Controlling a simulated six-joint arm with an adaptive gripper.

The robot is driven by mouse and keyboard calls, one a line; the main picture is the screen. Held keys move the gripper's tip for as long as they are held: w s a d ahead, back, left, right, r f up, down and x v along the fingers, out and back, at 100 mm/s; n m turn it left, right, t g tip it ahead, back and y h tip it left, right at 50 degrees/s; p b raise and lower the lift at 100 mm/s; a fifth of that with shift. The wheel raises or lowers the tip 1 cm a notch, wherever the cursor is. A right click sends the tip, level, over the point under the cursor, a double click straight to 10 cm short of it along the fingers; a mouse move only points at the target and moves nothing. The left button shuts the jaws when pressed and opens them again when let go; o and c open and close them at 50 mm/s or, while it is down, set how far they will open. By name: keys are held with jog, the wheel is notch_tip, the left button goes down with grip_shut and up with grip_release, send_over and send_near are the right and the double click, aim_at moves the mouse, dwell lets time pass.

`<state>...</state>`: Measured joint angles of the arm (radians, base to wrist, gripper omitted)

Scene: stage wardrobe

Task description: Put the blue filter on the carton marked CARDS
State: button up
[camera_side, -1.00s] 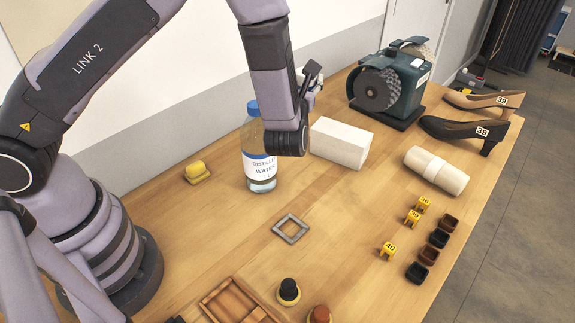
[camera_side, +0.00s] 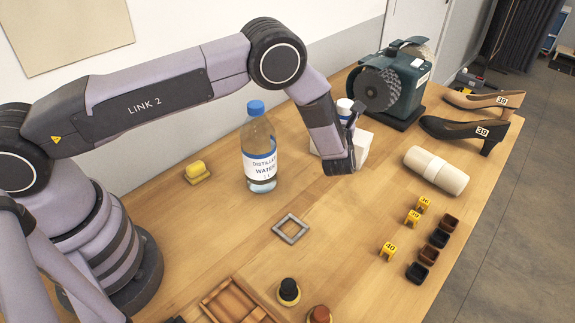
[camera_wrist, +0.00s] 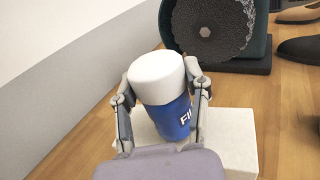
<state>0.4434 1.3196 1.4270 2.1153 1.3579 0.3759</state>
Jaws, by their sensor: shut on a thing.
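My gripper (camera_wrist: 160,75) is shut on the blue filter (camera_wrist: 172,118), with one finger on each side. The filter is a blue cylinder with a white top and partly visible white lettering. In the side view the filter (camera_side: 344,106) shows above the white carton, partly hidden by my wrist and gripper (camera_side: 351,120). The white carton (camera_side: 363,146) lies on the table, and in the wrist view it (camera_wrist: 232,140) shows below and behind the filter. No CARDS marking is visible on it. I cannot tell whether the filter's base touches the carton.
A green bench grinder (camera_side: 408,72) stands behind the carton. A water bottle (camera_side: 260,150) is to the left, and a cream roll (camera_side: 436,170) to the right. Dark shoe (camera_side: 465,130) lies beyond.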

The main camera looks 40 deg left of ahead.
jog(key=shift+f, duration=0.2)
jog(key=shift+f, duration=0.15)
jog(key=o, duration=1.2)
